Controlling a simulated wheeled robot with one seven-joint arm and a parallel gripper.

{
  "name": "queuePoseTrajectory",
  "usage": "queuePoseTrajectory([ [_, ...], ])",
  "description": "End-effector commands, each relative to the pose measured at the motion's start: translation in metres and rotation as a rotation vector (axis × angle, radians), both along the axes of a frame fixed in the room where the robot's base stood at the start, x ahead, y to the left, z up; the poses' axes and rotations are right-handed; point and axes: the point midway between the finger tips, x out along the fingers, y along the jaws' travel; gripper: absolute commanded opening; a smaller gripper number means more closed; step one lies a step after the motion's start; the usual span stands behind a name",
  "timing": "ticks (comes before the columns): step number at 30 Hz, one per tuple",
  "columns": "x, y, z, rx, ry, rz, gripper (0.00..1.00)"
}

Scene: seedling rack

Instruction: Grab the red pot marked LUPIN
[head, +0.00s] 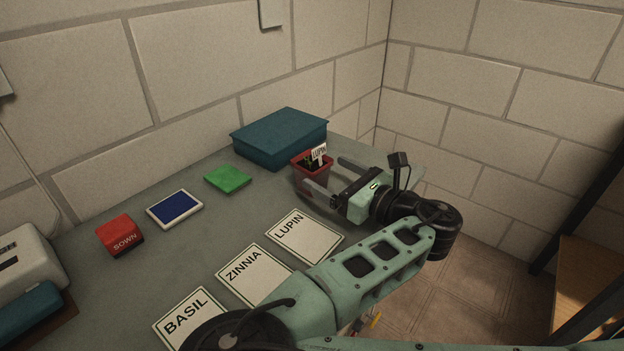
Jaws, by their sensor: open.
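The red pot (313,174) stands upright on the grey-green table, in front of the teal box. It holds dark soil, a small plant and a white tag (319,152) marked LUPIN. My gripper (322,176) is open, with its two fingers reaching left toward the pot. One finger is at the pot's near side, partly in front of it, and the other is on its far right side. The pot appears to be between or just at the fingertips; I cannot tell whether either finger touches it.
The teal box (280,137) stands close behind the pot. White cards marked LUPIN (304,236), ZINNIA (254,274) and BASIL (190,317) lie in front. A green block (228,179), a blue-faced tile (175,209) and a red SOWN block (120,235) lie left.

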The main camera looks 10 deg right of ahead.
Motion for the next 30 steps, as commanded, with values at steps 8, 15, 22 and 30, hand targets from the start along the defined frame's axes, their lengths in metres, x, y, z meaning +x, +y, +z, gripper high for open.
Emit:
queuePoseTrajectory([
  [8,0.017,0.014,0.002,0.001,0.000,0.001,0.85],
  [15,0.044,0.035,0.002,0.001,0.001,0.001,0.85],
  [22,0.050,0.040,0.002,0.000,0.000,0.000,0.85],
  [30,0.049,0.039,0.002,0.000,0.000,0.000,0.38],
])
